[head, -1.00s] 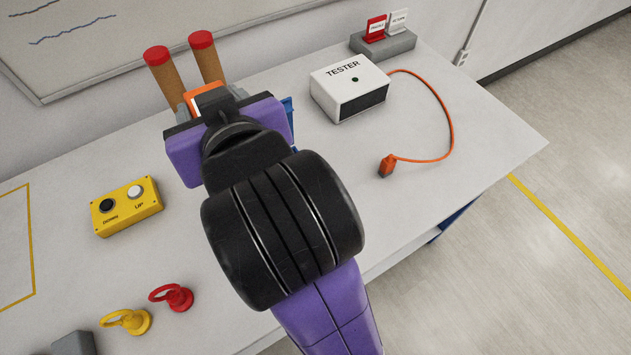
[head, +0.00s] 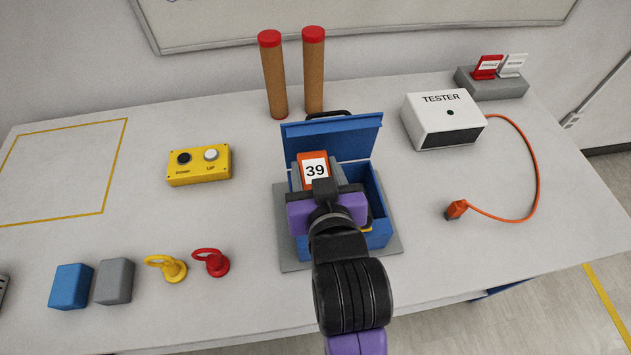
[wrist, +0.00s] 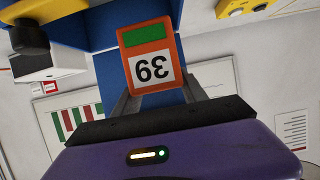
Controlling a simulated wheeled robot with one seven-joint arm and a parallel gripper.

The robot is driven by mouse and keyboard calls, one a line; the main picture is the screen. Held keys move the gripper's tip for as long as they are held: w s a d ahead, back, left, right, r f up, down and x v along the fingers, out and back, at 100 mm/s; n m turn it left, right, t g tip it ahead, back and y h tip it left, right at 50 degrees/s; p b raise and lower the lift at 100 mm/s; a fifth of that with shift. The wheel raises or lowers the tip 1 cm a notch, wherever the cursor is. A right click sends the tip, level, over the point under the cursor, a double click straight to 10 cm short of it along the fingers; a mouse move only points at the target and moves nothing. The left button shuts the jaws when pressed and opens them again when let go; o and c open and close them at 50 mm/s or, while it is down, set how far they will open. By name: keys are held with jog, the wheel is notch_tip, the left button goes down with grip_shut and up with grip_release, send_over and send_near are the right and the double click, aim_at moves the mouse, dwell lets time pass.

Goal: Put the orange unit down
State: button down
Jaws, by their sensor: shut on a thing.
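The orange unit (head: 311,163), with a white label reading 39, is held in my gripper (head: 313,178). My gripper is shut on it, over an open blue box (head: 377,205) with its lid (head: 337,138) raised at the back. In the wrist view the orange unit (wrist: 146,48) sits between the two grey fingers and shows a green patch beside the label. My gripper and wrist hide much of the box's inside. I cannot tell whether the unit touches anything in the box.
The box stands on a grey mat (head: 289,258). Two brown red-topped posts (head: 272,80) stand behind it. A white tester (head: 443,120) with an orange cable is at right. A yellow button box (head: 199,165), red and yellow rings, and blue and grey blocks are at left. The yellow-outlined area (head: 104,213) is empty.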

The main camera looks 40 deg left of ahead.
jog(key=shift+f, duration=2.15)
jog(key=shift+f, duration=0.65)
jog(key=c, duration=0.6)
grip_release()
jog(key=shift+r, duration=0.45)
jog(key=shift+s+d+r, duration=0.1)
jog(key=shift+r, duration=0.2)
jog(key=b+v, duration=0.1)
jog(key=v, duration=1)
jog(key=shift+s+d+r, duration=0.1)
jog(key=shift+s+d, duration=0.1)
jog(key=shift+s, duration=0.05)
